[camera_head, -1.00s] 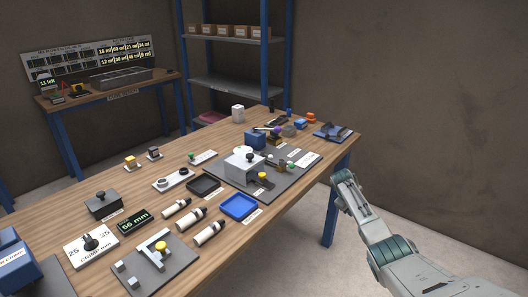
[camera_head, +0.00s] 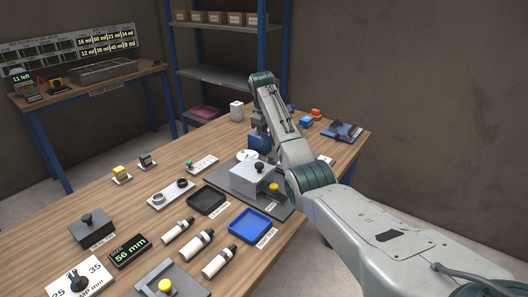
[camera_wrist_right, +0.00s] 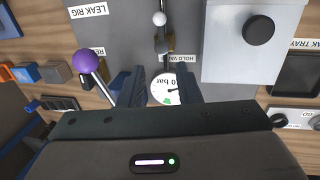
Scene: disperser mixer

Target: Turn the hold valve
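The hold valve shows in the right wrist view as a dark stem (camera_wrist_right: 162,46) with a pale ball (camera_wrist_right: 160,19) at its end, beside a partly covered "HOLD VAL" label (camera_wrist_right: 183,59). My right gripper (camera_wrist_right: 156,76) is open and empty above the leak rig, its two dark fingers apart. A round white gauge (camera_wrist_right: 163,89) with a green patch shows between the fingers. The valve lies just beyond the fingertips in the picture; I see no contact. In the head view my right arm hides the valve. My left gripper is not in view.
A lever with a purple ball (camera_wrist_right: 86,62) stands close to the left finger in the wrist view. A grey block with a black knob (camera_wrist_right: 258,30) stands on the right. In the head view a black tray (camera_head: 207,201) and a blue tray (camera_head: 249,222) lie nearer.

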